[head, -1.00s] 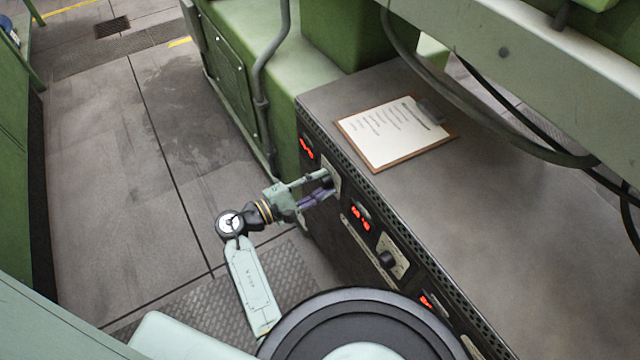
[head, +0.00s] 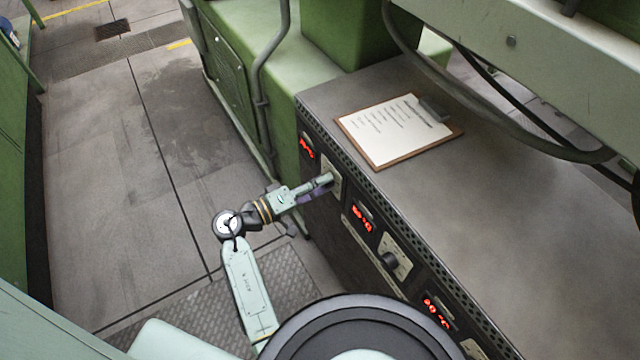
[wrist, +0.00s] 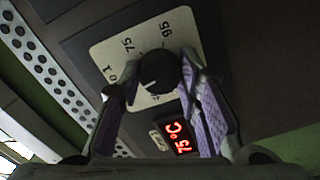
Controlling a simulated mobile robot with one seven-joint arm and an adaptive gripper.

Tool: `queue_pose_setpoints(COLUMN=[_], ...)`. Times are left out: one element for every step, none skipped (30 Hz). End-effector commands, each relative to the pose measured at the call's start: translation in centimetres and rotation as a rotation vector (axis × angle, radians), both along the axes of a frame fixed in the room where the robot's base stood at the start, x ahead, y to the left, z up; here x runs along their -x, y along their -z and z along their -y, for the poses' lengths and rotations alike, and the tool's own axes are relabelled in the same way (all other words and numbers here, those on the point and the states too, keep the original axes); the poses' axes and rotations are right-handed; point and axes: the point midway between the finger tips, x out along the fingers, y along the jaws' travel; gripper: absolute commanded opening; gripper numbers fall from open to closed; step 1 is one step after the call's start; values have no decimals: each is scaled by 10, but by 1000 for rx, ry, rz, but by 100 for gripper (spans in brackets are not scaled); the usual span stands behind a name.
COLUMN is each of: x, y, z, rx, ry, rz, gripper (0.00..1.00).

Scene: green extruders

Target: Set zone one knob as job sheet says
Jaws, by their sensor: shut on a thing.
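My gripper (head: 327,181) is closed around the black knob of the far-left dial on the console front. The wrist view shows this knob (wrist: 158,72) between the two fingers, with a pale mark pointing toward the lower left. The cream dial plate (wrist: 118,47) shows 75 and 95 and other marks; part of it is hidden by the fingers. A red display (wrist: 180,137) beside the plate appears to read 75 °C. The job sheet (head: 397,130) lies on a brown clipboard on the console top; its writing is too small to read.
A second dial (head: 394,257) with a black knob, and red displays (head: 361,219) (head: 436,311), are along the same console front. A thick hose (head: 520,140) hangs over the console top. Open floor (head: 110,180) lies left of my arm.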

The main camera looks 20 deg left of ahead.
Motion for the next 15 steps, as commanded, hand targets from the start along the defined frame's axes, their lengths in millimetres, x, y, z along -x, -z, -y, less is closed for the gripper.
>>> queue_pose_setpoints(x=[1, 1, 1, 1, 1, 1, 1, 1, 1, 1, 1, 1, 1, 1, 1], y=[2, 2, 2, 1, 1, 1, 1, 1, 1, 1, 1, 1, 1, 1, 1], z=[-1, -1, -1, -1, -1, -1, -1, -1, -1, -1, -1, -1, -1, -1, -1], rx=[-37, -59, -89, -112, -134, -164, -186, -209, -239, -261, -284, -313, -336, -359, -390], ry=[-1, -1, -1, -1, -2, -1, -1, -1, -1, -1, -1, -1, -1, -1, -1], rz=[26, 44, 67, 85, 103, 126, 143, 161, 184, 202, 219, 242, 260, 278, 301], gripper=[3, 3, 3, 3, 3, 3, 3, 3, 3, 3, 3, 3, 3, 3, 3])
